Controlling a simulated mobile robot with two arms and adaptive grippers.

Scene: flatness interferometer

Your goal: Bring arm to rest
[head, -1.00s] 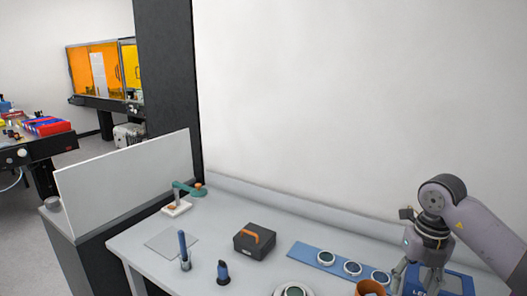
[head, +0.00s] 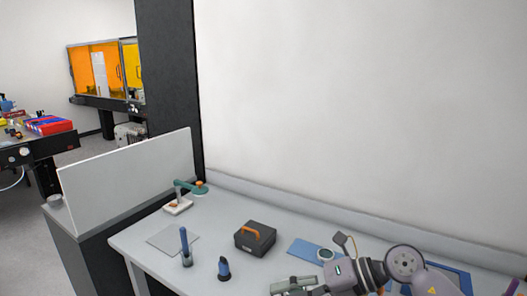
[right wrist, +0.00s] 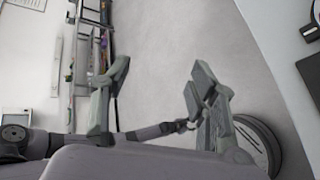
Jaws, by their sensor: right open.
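My right arm (head: 350,275) reaches in from the right of the head view, low over the front of the grey workbench (head: 215,212). My right gripper (head: 292,286) points left at the bottom edge of that view. In the right wrist view the right gripper (right wrist: 155,88) has its two fingers spread wide, with only grey floor between them. It holds nothing. My left gripper is in neither view.
A black case (head: 255,239) with an orange handle, a dark blue bottle-shaped item (head: 224,268) and a blue-handled tool (head: 184,246) stand on the bench. A blue mat (head: 305,250) with a round optic (head: 326,254) lies behind my arm, partly hidden.

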